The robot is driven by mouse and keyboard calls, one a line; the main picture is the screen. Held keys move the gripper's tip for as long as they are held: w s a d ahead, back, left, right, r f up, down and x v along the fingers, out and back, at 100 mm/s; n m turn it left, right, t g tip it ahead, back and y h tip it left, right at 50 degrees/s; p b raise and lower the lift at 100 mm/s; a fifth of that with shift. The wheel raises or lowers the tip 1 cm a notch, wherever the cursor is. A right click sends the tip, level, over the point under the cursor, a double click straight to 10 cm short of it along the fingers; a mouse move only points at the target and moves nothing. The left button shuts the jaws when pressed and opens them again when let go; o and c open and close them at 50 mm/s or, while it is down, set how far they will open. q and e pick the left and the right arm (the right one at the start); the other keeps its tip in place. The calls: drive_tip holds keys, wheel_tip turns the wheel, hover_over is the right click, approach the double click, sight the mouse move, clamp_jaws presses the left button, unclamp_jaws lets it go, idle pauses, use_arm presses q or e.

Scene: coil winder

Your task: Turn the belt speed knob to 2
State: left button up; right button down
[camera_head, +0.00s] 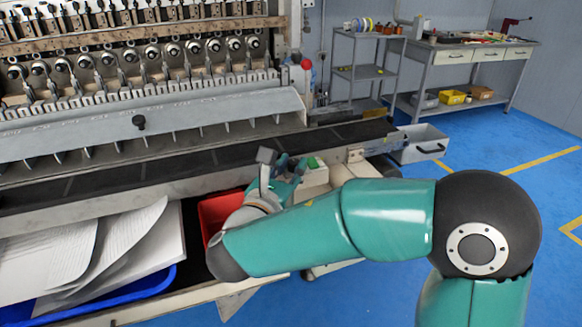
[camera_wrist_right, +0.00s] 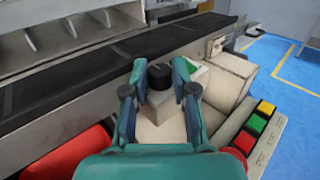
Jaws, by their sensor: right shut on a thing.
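The belt speed knob (camera_wrist_right: 159,76) is a dark round knob with a pale pointer mark, on a grey block in the right wrist view. I cannot read a number beside it. My right gripper (camera_wrist_right: 160,72) has one teal finger on each side of the knob and is shut on it. In the head view my right gripper (camera_head: 288,167) is at the beige control box (camera_head: 314,178) beside the belt, and the arm and gripper hide the knob. My left gripper is in neither view.
The dark conveyor belt (camera_head: 100,178) runs just behind the control box. A red bin (camera_head: 212,215) and a blue tray (camera_head: 160,282) with white sheets are left of the gripper. A panel with red, green and yellow buttons (camera_wrist_right: 256,126) is close on the right.

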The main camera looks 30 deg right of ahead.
drive_tip(key=shift+s+d+n+t+y+b, duration=0.1)
drive_tip(key=shift+n+t+y+b, duration=0.05)
drive_tip(key=shift+n+t+y, duration=0.4)
drive_tip(key=shift+s+d+n+t+y+b, duration=0.1)
drive_tip(key=shift+n+t+y+b, duration=0.05)
drive_tip(key=shift+n+t+y, duration=0.4)
drive_tip(key=shift+s+d+f+n+t+y+b, duration=0.15)
drive_tip(key=shift+n+t+y+b, duration=0.45)
drive_tip(key=shift+t+y, duration=0.3)
drive_tip(key=n+t+y+b, duration=0.1)
drive_tip(key=y+b, duration=0.1)
drive_tip(key=n+t+y+b, duration=0.1)
drive_tip(key=n+y+b, duration=0.1)
drive_tip(key=b, duration=0.1)
drive_tip(key=shift+s+d+f+n+t+y, duration=0.1)
drive_tip(key=shift+d+n+t+y, duration=0.1)
drive_tip(key=shift+n+t+y, duration=0.1)
drive_tip(key=shift+r+n+t+y+b, duration=0.25)
drive_tip(key=shift+n+y+b, duration=0.45)
drive_tip(key=shift+y+b, duration=0.35)
drive_tip(key=c, duration=1.2)
unclamp_jaws()
drive_tip(key=shift+s, duration=0.1)
drive_tip(key=v, duration=1.1)
drive_tip(key=shift+s, duration=0.4)
